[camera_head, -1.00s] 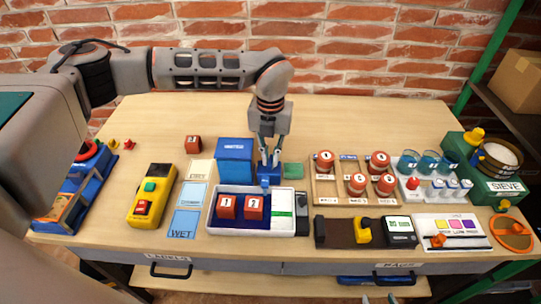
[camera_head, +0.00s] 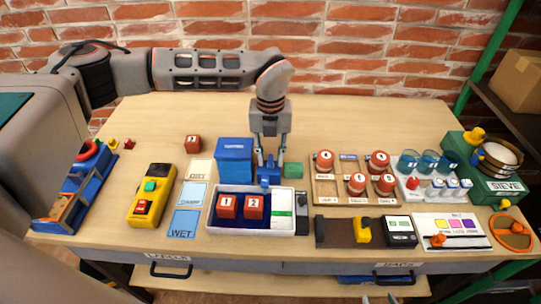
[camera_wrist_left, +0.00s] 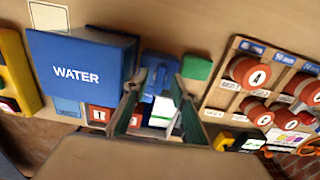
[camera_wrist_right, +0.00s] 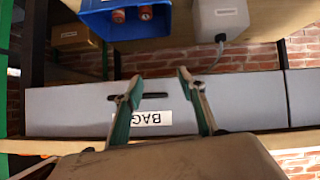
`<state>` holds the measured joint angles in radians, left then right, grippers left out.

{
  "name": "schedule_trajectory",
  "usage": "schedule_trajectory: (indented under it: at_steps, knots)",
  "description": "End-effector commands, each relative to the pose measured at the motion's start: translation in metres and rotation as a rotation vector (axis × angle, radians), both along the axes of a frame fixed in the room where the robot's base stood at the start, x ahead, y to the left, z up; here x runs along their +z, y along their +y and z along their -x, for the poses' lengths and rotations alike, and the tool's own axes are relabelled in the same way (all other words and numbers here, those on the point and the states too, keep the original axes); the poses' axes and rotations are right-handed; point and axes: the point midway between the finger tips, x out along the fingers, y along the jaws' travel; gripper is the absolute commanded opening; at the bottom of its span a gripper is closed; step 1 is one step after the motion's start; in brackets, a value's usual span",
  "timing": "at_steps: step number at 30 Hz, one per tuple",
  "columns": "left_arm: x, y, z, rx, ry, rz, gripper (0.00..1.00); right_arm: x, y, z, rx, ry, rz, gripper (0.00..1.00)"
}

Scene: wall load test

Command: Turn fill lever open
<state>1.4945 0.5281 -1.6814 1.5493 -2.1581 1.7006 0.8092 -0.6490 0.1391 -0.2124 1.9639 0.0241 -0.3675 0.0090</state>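The blue water tank (camera_head: 234,155), labelled WATER in the left wrist view (camera_wrist_left: 80,72), stands at the middle of the bench. A smaller blue fitting with an upright piece (camera_head: 268,172) stands beside it; it looks like the fill lever, and it shows in the left wrist view (camera_wrist_left: 158,75). My left gripper (camera_head: 269,155) points down over this fitting. Its fingers are open, one on each side of the blue piece; contact cannot be told. My right gripper (camera_wrist_right: 158,85) is open and empty, in front of a grey drawer labelled BAGS (camera_wrist_right: 70,110).
A white tray (camera_head: 211,222) with two red numbered blocks stands just in front of the fitting. A green block (camera_head: 293,170) is close on its right, then a wooden rack (camera_head: 322,192) with red-topped jars.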

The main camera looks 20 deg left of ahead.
Motion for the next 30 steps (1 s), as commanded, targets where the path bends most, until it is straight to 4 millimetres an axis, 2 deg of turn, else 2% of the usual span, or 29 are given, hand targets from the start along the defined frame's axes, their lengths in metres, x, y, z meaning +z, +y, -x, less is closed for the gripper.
schedule_trajectory:
  at_steps: [9,13,24,30]
  knots:
    - [0.001,0.000,0.000,-0.001,0.000,0.000,0.26,-0.002,-0.002,0.001,0.002,0.004,0.006,0.40]
    - [0.011,0.000,-0.001,-0.001,-0.001,0.001,0.26,-0.002,-0.001,0.001,0.002,0.003,0.004,0.40]
    - [0.082,0.000,-0.001,0.000,-0.004,0.001,0.26,-0.001,0.000,0.000,0.000,0.002,0.001,0.40]
    - [0.110,0.000,-0.001,0.000,-0.002,-0.001,0.26,-0.001,0.000,0.000,0.000,0.002,0.001,0.40]
